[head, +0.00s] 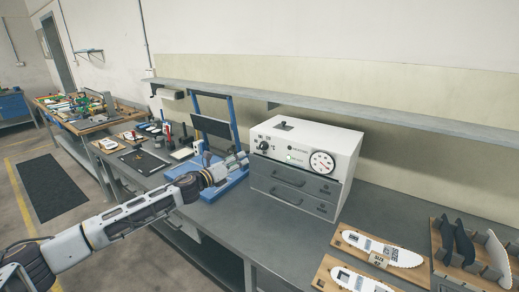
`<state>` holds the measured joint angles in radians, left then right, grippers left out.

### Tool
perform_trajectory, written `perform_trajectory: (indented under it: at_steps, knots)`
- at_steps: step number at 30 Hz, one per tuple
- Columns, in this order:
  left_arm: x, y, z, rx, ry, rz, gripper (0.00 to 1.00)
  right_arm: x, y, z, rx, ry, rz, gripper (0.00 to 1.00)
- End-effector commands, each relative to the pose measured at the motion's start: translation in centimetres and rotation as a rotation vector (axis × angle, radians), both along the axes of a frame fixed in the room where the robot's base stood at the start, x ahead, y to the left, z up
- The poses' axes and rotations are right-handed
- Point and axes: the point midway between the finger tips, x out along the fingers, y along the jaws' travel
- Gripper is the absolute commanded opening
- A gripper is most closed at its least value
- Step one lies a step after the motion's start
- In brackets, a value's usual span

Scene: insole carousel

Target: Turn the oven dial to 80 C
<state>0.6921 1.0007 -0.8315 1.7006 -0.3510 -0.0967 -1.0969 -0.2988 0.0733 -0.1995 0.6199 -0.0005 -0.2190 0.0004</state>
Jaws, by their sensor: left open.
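The oven (340,142) is a white box with two grey drawers, standing on the grey bench. Its dial (263,145) is a small dark knob at the left of the white front panel. A round white gauge with a red needle (322,162) sits at the right of the panel. The scale and the dial's setting are too small to read. My left gripper (242,158) is open, just left of and slightly below the dial. It appears apart from the dial, but the exact gap is unclear. My right gripper is out of view.
A blue frame stand (232,118) is behind my left gripper. A long shelf (350,113) runs above the oven. Wooden boards with white insole shapes (392,255) lie at the front right. The bench (290,225) before the oven is clear.

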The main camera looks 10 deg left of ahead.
Motion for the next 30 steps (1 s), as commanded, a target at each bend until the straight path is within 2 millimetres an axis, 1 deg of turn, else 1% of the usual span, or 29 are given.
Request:
perform_trajectory:
  at_steps: [6,13,18,21,27,30]
  knots:
    - [-0.1,-0.1,0.0,0.089,-0.043,-0.006,0.49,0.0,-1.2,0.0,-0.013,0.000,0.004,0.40]
    - [-0.1,-0.3,0.0,0.221,-0.107,-0.016,0.49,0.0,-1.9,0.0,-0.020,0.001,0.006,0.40]
    - [-0.2,-0.4,0.0,0.334,-0.161,-0.020,0.49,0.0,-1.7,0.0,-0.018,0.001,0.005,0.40]
    - [-0.2,-0.4,0.0,0.374,-0.180,-0.019,0.49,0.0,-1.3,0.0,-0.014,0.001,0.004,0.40]
    - [-0.2,-0.4,0.0,0.394,-0.189,-0.019,0.49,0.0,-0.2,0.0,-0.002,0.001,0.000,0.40]
    - [-0.2,-0.4,0.0,0.394,-0.189,-0.019,0.49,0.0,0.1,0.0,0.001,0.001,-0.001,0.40]
